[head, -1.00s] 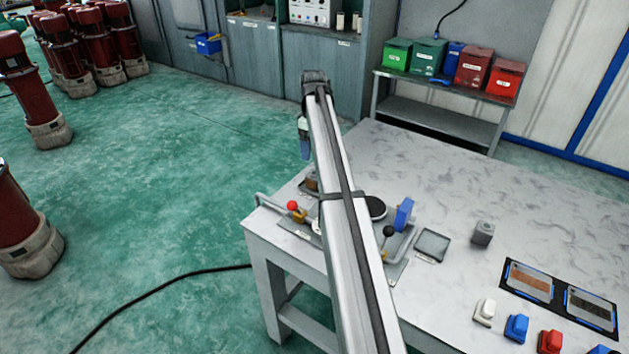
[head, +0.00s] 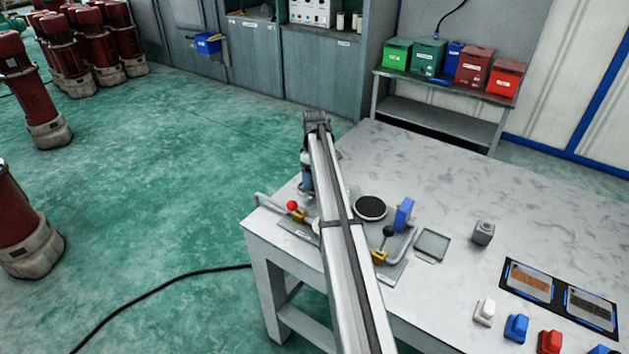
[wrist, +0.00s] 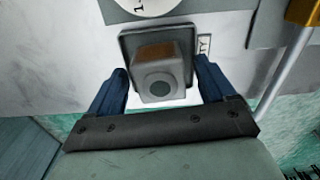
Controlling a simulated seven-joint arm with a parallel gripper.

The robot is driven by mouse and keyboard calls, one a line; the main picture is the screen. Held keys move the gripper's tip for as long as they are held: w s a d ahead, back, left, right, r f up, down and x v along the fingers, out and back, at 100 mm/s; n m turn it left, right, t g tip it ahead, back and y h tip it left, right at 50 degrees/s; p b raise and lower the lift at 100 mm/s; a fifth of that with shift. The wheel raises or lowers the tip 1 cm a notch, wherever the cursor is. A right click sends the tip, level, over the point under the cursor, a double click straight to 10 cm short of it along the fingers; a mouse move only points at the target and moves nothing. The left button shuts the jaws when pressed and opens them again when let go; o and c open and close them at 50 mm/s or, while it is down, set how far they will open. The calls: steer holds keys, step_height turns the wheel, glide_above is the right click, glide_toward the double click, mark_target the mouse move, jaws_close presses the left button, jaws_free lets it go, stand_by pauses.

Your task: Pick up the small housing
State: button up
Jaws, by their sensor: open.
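A small grey housing (wrist: 160,80) with a round dark opening and a brown patch sits on a dark square tray (wrist: 128,44) in the wrist view. My gripper (wrist: 161,68) is open, with one blue finger to the left and one to the right of the housing. Gaps show on both sides, and nothing is held. In the head view my gripper (head: 306,186) is low at the table's left corner. It and my arm hide this housing there. Another small grey block (head: 483,232) with a round top feature stands farther right on the table.
Near my arm are a red-knobbed lever (head: 292,205), a black-knobbed lever (head: 388,231), a black disc (head: 370,208), a blue block (head: 403,214) and an empty square tray (head: 432,244). Coloured pieces and sample cards lie at the right. The table's far part is clear.

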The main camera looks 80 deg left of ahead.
steer(key=shift+f, duration=0.3)
steer(key=c, duration=1.2)
